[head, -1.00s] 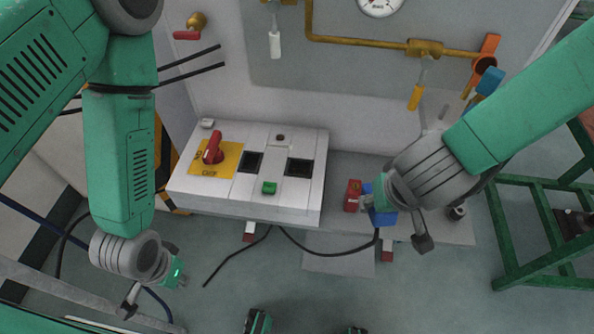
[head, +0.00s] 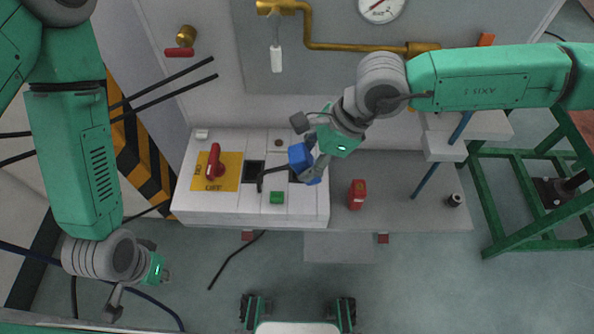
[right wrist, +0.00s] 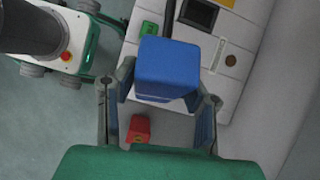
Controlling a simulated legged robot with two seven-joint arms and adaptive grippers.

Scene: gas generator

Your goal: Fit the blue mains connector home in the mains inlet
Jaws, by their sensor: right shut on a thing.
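The blue mains connector (head: 302,160) is held in my right gripper (head: 308,162), over the right part of the white control box. In the right wrist view the blue connector (right wrist: 167,68) sits between the two fingers, its dark cable running off beyond it. Two dark square openings show in the box top: one in the middle (head: 254,172), and one at the right (head: 296,177) partly hidden by the connector and gripper. I cannot tell which is the mains inlet, or whether the connector touches the box. My left gripper (head: 140,285) hangs at the lower left, away from the box; its fingertips are unclear.
The white control box (head: 245,217) carries a red rotary switch (head: 214,165) on a yellow plate and a green button (head: 277,197). A red block (head: 357,194) stands on the grey shelf (head: 405,205). A brass pipe (head: 350,44) runs behind. A green frame (head: 500,200) stands right.

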